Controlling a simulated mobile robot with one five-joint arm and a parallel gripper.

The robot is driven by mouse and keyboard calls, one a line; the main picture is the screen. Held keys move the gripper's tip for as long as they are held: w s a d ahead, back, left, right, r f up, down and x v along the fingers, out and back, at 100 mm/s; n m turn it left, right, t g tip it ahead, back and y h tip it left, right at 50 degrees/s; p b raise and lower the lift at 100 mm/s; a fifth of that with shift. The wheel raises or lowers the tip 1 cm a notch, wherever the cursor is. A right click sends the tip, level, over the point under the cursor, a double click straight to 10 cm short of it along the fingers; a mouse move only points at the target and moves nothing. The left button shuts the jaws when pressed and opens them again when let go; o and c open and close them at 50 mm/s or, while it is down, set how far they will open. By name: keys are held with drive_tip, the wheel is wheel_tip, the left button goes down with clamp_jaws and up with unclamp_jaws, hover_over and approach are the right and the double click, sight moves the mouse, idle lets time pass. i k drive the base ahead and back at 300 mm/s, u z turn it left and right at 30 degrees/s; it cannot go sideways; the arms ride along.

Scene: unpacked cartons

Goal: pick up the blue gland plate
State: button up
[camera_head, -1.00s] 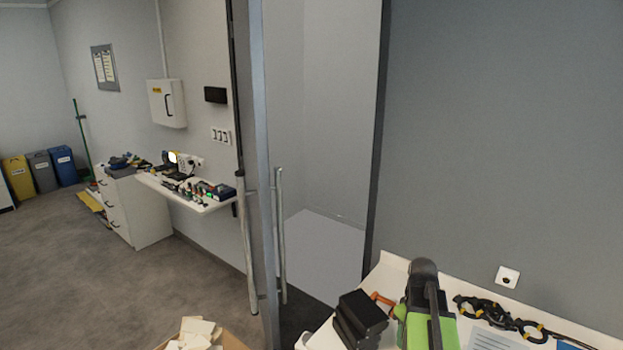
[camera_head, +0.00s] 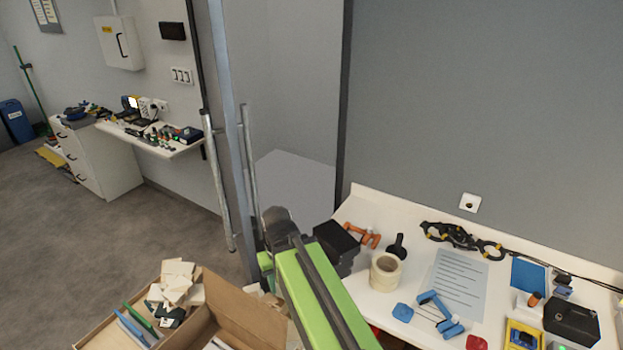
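Two flat blue pieces lie on the white worktop at the right. One is a small blue piece with cut corners (camera_head: 403,312) near the front, beside a blue tool. The other is a larger blue rectangle (camera_head: 530,275) farther right. I cannot tell for certain which is the gland plate. My green and dark arm rises at the bottom centre, to the left of both pieces and apart from them. I cannot make out gripper fingers in this view.
The white worktop (camera_head: 352,205) also holds black boxes (camera_head: 336,245), a tape roll (camera_head: 386,272), a paper sheet (camera_head: 458,283), a yellow meter (camera_head: 521,336) and a red piece (camera_head: 477,343). An open carton (camera_head: 243,318) stands at lower left. Grey floor is clear farther left.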

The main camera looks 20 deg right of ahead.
sight(403, 313)
drive_tip(key=z, duration=1.8)
